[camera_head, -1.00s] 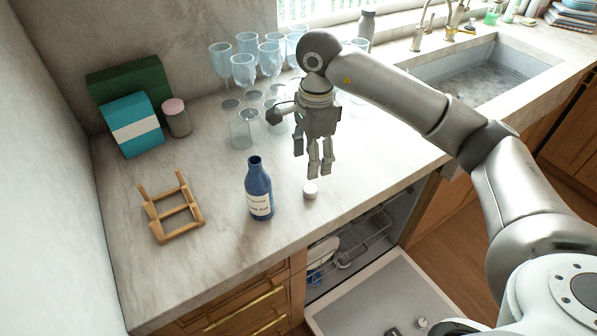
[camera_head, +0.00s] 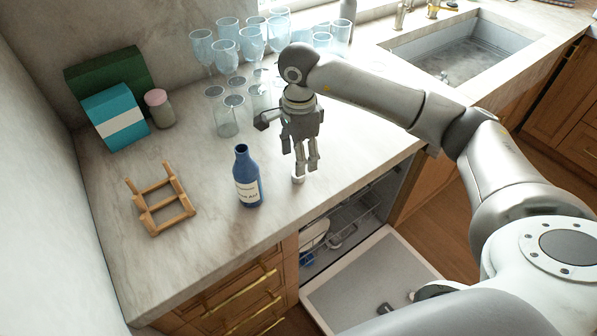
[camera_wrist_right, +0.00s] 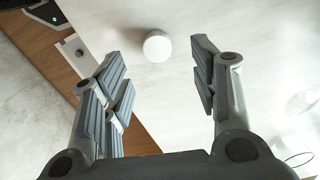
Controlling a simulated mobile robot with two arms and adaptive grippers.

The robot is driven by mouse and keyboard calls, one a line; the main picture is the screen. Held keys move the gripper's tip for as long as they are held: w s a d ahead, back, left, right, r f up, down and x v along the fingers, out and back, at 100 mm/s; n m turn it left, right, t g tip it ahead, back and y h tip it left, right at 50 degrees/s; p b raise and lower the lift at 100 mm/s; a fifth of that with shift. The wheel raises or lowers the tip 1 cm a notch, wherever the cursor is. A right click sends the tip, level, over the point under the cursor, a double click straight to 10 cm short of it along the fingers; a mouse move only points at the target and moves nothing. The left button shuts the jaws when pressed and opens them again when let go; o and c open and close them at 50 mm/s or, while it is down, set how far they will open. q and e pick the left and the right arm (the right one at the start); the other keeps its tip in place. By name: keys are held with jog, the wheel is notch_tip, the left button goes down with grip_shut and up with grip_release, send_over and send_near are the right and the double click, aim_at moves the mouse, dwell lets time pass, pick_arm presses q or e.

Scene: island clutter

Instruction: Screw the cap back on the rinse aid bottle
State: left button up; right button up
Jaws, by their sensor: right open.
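The rinse aid bottle (camera_head: 248,180) is blue with a pale label. It stands upright on the counter near the front edge, its neck bare on top. The small white cap (camera_head: 297,179) lies on the counter to the right of the bottle. My right gripper (camera_head: 306,168) points down just above the cap and partly hides it in the head view. In the right wrist view, the round white cap (camera_wrist_right: 157,47) shows beyond and between the two spread fingers (camera_wrist_right: 160,75), touching neither. The right gripper is open and empty. My left gripper is not in view.
Several glasses (camera_head: 226,52) stand behind the gripper. A wooden rack (camera_head: 162,207) is left of the bottle. A teal box (camera_head: 115,118), green box and pink-lidded jar (camera_head: 159,108) stand at the back left. An open dishwasher (camera_head: 375,278) is below the front edge; the sink (camera_head: 470,52) is right.

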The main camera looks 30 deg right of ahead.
jog(key=shift+f, duration=0.15)
jog(key=shift+s+f+p, duration=0.15)
jog(key=shift+f+p, duration=0.25)
jog(key=shift+p, duration=0.15)
notch_tip(320, 180, down, 4)
jog(key=shift+r+p, duration=0.25)
jog(key=shift+p, duration=0.5)
jog(key=shift+f, duration=0.35)
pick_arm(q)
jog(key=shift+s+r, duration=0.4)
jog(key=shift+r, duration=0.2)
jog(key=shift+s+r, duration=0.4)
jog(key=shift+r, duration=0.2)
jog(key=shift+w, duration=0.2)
pick_arm(e)
jog(key=c, duration=0.8)
jog(key=shift+o, duration=0.2)
